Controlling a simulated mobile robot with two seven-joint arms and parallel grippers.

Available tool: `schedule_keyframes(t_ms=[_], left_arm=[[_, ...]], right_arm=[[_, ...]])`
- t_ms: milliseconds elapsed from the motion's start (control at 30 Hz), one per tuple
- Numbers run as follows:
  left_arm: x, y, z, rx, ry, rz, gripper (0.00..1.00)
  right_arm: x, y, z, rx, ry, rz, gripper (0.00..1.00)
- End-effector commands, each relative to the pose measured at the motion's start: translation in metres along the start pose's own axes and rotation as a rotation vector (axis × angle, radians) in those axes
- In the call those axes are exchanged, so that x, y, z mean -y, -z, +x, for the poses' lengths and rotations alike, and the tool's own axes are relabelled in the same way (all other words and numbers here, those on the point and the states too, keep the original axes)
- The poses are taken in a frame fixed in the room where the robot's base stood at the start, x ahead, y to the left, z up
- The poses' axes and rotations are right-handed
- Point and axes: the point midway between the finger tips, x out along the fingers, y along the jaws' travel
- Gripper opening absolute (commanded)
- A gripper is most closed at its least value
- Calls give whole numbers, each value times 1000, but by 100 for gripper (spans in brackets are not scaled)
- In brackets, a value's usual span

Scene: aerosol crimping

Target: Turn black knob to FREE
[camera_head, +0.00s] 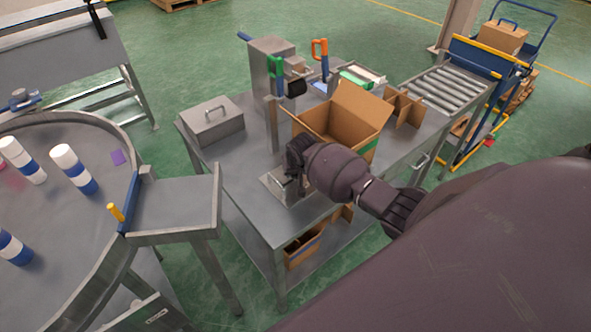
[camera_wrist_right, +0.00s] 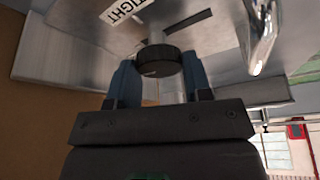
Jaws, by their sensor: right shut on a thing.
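The black knob (camera_wrist_right: 158,62) is a short ridged cylinder with a pale mark on its face, on a metal fixture in the right wrist view. My right gripper (camera_wrist_right: 160,82) has its two blue fingers on either side of the knob and is shut on it. A white label (camera_wrist_right: 122,10) beside the knob ends in "IGHT", with the rest cut off. I see no FREE label. In the head view my right gripper (camera_head: 286,182) is down at a small metal fixture (camera_head: 276,184) on the table, and it hides the knob there. My left gripper is not in view.
The metal table (camera_head: 250,205) also holds a press (camera_head: 270,75) with a black cylindrical part, an open cardboard box (camera_head: 355,120) and a lidded metal box (camera_head: 213,122). A round table (camera_head: 60,260) with blue-and-white cans stands at left.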

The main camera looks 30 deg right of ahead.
Motion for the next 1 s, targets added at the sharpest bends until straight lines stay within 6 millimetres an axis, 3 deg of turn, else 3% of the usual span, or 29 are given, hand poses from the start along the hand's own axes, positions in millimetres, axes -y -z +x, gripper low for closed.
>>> schedule_keyframes(t_ms=[667, 700, 800, 867, 1000], left_arm=[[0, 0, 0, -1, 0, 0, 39], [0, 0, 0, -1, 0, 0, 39], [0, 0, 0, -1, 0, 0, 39], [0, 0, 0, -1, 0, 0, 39], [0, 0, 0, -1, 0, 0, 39]], right_arm=[[0, 0, 0, 0, 26, -61, 22], [0, 0, 0, 0, 26, -61, 50], [0, 0, 0, 0, 26, -61, 65], [0, 0, 0, 0, 25, -61, 71], [0, 0, 0, 0, 25, -61, 71]])
